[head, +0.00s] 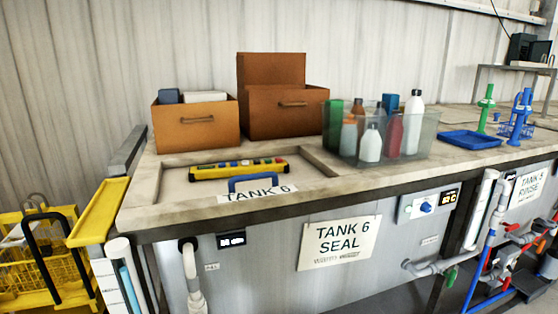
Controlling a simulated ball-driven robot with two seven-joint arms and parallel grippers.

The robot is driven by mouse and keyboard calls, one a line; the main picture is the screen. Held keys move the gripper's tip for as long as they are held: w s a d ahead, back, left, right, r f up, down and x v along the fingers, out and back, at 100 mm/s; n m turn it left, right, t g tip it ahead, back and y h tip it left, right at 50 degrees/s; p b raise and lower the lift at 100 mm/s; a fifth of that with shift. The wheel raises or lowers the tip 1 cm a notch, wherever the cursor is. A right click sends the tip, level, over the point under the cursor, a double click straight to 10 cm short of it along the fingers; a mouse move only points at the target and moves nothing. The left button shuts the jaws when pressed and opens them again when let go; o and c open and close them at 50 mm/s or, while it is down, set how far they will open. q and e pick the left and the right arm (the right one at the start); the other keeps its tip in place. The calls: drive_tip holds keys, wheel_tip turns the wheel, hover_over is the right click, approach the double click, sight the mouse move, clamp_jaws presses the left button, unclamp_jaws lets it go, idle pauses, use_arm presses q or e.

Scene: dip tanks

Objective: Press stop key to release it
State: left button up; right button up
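A blue handle (250,180) stands just in front of the box. Neither of my grippers is in view.
Two brown boxes (196,125) (287,112) stand behind the control box. A clear bin (345,146) of bottles stands to its right, with a blue tray (470,140) beyond. A yellow cart (50,300) is at left. The lid's front part is mostly clear.

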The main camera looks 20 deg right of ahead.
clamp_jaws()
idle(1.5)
